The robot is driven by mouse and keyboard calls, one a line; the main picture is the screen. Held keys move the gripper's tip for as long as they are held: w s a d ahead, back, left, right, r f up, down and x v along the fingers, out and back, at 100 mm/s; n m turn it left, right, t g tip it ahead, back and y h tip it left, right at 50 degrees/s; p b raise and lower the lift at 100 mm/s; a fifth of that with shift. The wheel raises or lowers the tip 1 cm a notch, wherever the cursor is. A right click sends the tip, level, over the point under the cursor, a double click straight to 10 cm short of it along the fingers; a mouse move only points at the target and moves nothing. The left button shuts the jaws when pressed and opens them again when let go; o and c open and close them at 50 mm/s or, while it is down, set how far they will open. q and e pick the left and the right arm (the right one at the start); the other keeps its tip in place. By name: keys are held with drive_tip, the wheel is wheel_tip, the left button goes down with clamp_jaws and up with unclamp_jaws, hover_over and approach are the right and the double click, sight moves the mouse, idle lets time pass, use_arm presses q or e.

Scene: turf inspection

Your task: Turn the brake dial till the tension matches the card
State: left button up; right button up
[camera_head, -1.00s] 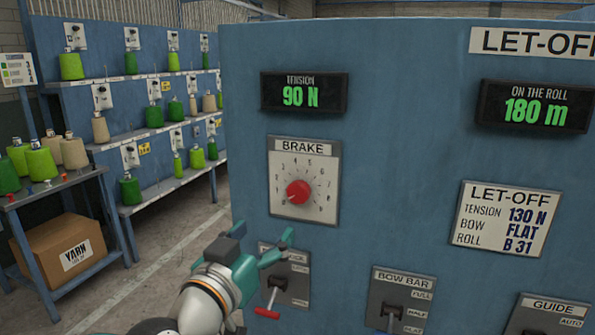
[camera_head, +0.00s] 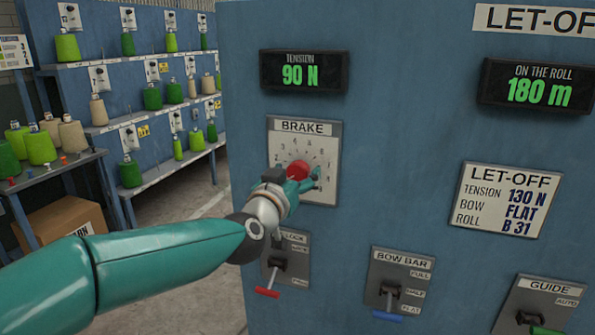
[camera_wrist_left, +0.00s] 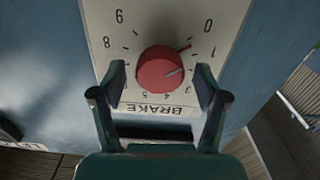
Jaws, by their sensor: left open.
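The red brake dial (camera_head: 299,170) sits on a white numbered plate (camera_head: 328,146) under the word BRAKE. The tension display (camera_head: 304,70) reads 90 N. The let-off card (camera_head: 506,199) gives tension 130 N, bow FLAT, roll B 31. My left gripper (camera_head: 305,184) is at the dial, partly covering its lower side and plate. In the left wrist view the gripper (camera_wrist_left: 160,85) is open, one finger on each side of the red dial (camera_wrist_left: 160,68), with gaps showing. My right gripper is not in view.
A roll display (camera_head: 533,88) reads 180 m. Below are a lock lever (camera_head: 268,292) with a red handle, a bow bar lever (camera_head: 388,316) with a blue handle, and a guide lever (camera_head: 546,331) with a green handle. Yarn shelves (camera_head: 160,115) stand at the left.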

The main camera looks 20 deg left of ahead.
use_arm(q)
drive_tip(key=shift+w, duration=0.6)
drive_tip(key=c, duration=1.2)
drive_tip(key=shift+o, duration=0.2)
drive_tip(key=shift+p, duration=0.4)
drive_tip(key=o, duration=1.2)
drive_tip(key=shift+c, duration=0.2)
